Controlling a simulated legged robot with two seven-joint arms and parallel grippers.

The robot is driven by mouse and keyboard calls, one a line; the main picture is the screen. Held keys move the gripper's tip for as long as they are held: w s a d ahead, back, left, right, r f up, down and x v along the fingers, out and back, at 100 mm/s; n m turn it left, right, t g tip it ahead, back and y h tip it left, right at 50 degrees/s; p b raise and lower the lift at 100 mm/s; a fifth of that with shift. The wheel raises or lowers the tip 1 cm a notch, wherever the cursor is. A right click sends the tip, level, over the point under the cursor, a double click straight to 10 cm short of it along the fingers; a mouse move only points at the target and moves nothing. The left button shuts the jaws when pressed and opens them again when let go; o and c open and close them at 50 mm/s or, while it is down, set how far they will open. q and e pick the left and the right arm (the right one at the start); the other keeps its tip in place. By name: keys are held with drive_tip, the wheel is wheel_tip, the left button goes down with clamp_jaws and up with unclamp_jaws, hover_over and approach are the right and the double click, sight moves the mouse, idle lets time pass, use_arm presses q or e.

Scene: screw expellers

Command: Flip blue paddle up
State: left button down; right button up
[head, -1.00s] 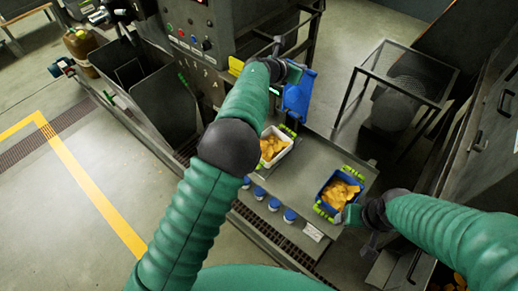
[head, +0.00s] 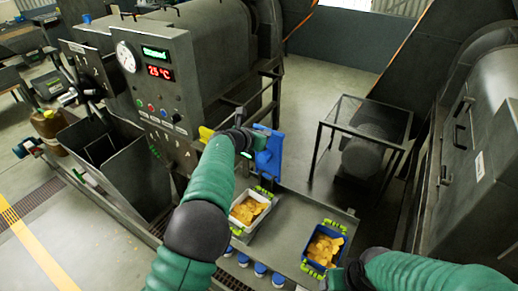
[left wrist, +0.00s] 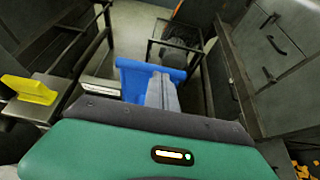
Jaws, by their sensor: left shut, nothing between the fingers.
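The blue paddle (head: 269,156) is a flat plate at the side of the grey machine, behind the table with the boxes. It looks steeply tilted in the head view. In the left wrist view the paddle (left wrist: 135,78) lies just beyond my fingers. My left gripper (left wrist: 162,92) is shut and empty, its grey fingers overlapping the paddle's right part in that view. In the head view my left gripper (head: 250,137) is beside the paddle's upper left; I cannot tell whether they touch. My right gripper (head: 336,279) is low at the bottom edge, its fingers unclear.
A yellow block (head: 206,134) is left of the paddle. A white box (head: 247,222) and a blue box (head: 308,264) of yellow pieces stand on the grey table (head: 290,215). A dark frame stand (head: 365,130) is behind. The control panel (head: 160,100) rises at left.

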use_arm(q)
drive_tip(key=shift+s+a+r+b, duration=1.2)
drive_tip(key=shift+s+r, duration=1.75)
drive_tip(key=shift+r, duration=1.65)
drive_tip(key=s+a+f+n+y+b, duration=0.35)
drive_tip(key=a+f+n, duration=0.45)
drive_tip(key=n, duration=0.4)
drive_tip(key=s+a+f+n+y+b, duration=0.2)
drive_tip(key=s+a+f+n+b, duration=0.15)
drive_tip(key=a+f+n, duration=0.55)
drive_tip(key=s+f+n+g+b, duration=0.1)
drive_tip(key=s+f+n+g, duration=0.1)
drive_tip(key=s+f+n, duration=0.4)
drive_tip(key=s+f+n+g+b, duration=0.2)
drive_tip(key=s+f+n, duration=0.4)
drive_tip(key=s, duration=0.9)
drive_tip(key=s+a+f+n+g+b, duration=0.1)
drive_tip(key=s+f+n+g, duration=0.3)
drive_tip(key=s+n, duration=0.5)
wheel_tip(320, 180, down, 3)
drive_tip(key=shift+s+r+y, duration=0.15)
drive_tip(key=shift+s+y, duration=0.2)
drive_tip(key=shift+s, duration=0.75)
use_arm(e)
wheel_tip(320, 180, down, 13)
drive_tip(key=s+a, duration=0.1)
drive_tip(key=shift+f, duration=0.2)
